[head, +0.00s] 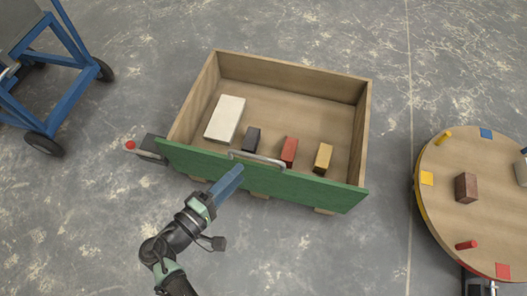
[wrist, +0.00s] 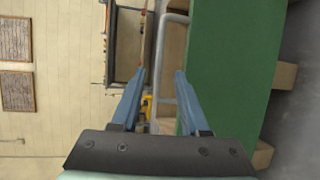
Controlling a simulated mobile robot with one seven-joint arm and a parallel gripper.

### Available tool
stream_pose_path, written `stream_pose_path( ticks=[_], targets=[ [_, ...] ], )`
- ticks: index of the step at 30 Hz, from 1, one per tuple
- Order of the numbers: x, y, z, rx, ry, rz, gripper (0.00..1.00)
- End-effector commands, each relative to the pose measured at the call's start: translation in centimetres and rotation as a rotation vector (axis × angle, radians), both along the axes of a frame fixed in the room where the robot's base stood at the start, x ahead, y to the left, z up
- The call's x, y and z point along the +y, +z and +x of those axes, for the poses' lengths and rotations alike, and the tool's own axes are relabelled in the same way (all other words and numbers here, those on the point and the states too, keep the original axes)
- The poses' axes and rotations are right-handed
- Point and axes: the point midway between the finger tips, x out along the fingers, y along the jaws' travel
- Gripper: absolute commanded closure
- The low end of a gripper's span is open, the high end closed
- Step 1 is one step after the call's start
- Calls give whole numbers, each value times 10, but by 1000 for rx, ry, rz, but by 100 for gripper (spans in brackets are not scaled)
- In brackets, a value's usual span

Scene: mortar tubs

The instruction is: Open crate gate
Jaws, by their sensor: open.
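The wooden crate (head: 295,74) has a green gate (head: 320,190) along its near side. The gate stands up and appears closed. A grey metal bar handle (head: 257,158) is at the gate's upper edge. My gripper (head: 238,168) reaches in from below, its blue fingertips just at the left part of the handle. In the wrist view, my gripper (wrist: 160,72) is open and the handle (wrist: 157,55) appears between the spread fingers, beside the green gate (wrist: 235,60). I cannot tell whether either finger touches it.
In the crate are a white block (head: 225,118), a dark block (head: 252,139), a red block (head: 289,151) and a yellow block (head: 323,157). A red-knobbed piece (head: 131,145) sits at the gate's left end. A round table (head: 450,205) stands right, a blue cart (head: 45,75) left.

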Motion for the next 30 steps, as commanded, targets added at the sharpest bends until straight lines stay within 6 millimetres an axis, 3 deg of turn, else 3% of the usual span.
stream_pose_path(
  ticks=[15, 29, 30],
  targets=[
    [-64, -20, 73, -2, -4, 3, 55],
    [-73, -19, 84, 0, -1, 3, 55],
    [-73, -19, 84, 0, -1, 3, 59]
  ],
)
